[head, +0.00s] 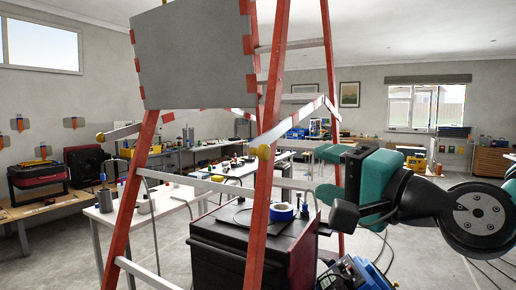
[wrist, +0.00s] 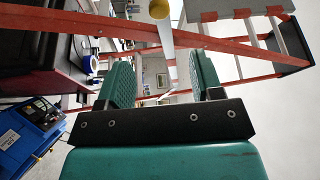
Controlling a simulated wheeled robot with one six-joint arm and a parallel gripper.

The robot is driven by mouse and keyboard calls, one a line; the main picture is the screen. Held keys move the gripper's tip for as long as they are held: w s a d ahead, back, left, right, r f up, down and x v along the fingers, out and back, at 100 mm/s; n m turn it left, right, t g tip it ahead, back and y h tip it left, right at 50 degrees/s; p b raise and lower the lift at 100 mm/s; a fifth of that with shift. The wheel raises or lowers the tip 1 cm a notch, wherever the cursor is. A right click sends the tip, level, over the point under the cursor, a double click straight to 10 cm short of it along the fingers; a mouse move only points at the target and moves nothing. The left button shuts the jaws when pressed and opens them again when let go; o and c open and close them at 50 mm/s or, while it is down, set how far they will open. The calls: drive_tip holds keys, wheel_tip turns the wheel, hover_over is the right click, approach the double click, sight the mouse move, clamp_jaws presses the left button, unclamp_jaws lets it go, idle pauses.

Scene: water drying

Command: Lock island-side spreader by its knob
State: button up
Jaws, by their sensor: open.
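A red stepladder (head: 267,110) with a grey panel (head: 200,55) across its top stands before me. One spreader (head: 300,127) runs from a yellow knob (head: 264,152) on the right front leg up to a raised bend. In the wrist view, a yellow knob (wrist: 159,9) and a pale spreader bar (wrist: 167,40) show beyond my open fingers (wrist: 160,65).
A black cabinet (head: 240,248) with a blue tape roll (head: 281,212) stands behind the ladder's legs. A blue device (head: 355,274) is at the lower right. White workbenches (head: 165,205) stand behind; open floor (head: 440,240) lies to the right.

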sight(267, 154)
drive_tip(key=p+x, duration=1.3)
drive_tip(key=x, duration=0.3)
drive_tip(key=shift+s+a+r, duration=0.1)
drive_tip(key=shift+w+a, duration=0.2)
drive_tip(key=shift+w, duration=0.15)
